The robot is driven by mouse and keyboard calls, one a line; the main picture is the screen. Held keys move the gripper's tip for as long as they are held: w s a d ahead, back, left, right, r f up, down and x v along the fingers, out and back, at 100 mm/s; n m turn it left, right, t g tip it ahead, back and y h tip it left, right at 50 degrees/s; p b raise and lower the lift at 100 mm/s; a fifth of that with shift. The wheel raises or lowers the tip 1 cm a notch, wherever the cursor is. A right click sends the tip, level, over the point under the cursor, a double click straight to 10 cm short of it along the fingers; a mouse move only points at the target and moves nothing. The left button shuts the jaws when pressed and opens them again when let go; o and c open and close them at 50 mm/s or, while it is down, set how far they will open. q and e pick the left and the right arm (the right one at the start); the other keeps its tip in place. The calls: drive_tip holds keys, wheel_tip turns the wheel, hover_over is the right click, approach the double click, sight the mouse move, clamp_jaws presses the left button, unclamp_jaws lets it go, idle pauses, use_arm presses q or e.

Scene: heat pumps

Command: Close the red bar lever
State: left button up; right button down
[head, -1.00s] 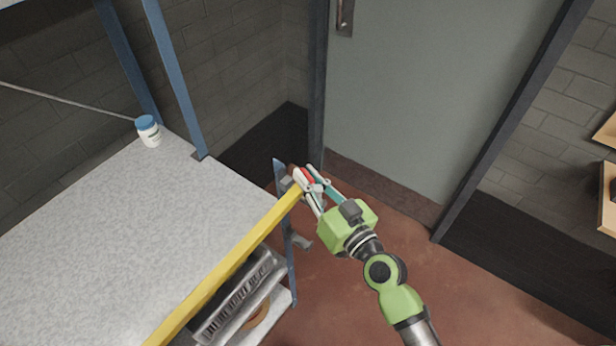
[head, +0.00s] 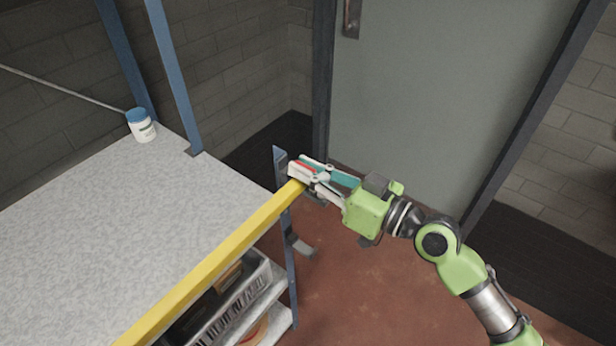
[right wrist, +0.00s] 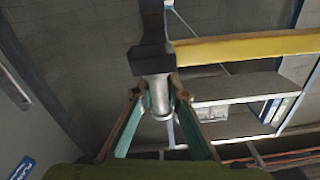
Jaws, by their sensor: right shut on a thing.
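A long yellow bar (head: 220,255) runs along the front edge of the grey shelf top, and its far end meets my right gripper (head: 300,172). The right wrist view shows the yellow bar (right wrist: 245,46) at upper right and my right gripper (right wrist: 157,92) shut around a pale metal piece (right wrist: 158,94) below a dark post. No red can be made out there; the fingers hide much of the lever. My left gripper is out of view.
The grey shelf top (head: 110,240) holds a white jar with a blue cap (head: 140,126) at its back. Blue uprights (head: 174,80) stand behind it. A crate (head: 225,300) sits on a lower shelf. A grey door (head: 430,90) stands behind my arm; reddish floor lies open below.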

drive_tip(key=c, duration=2)
unclamp_jaws()
drive_tip(key=shift+s, duration=0.1)
drive_tip(key=shift+s+d+f, duration=0.1)
drive_tip(key=shift+s+d, duration=0.15)
drive_tip(key=shift+d, duration=0.2)
drive_tip(key=v, duration=1.1)
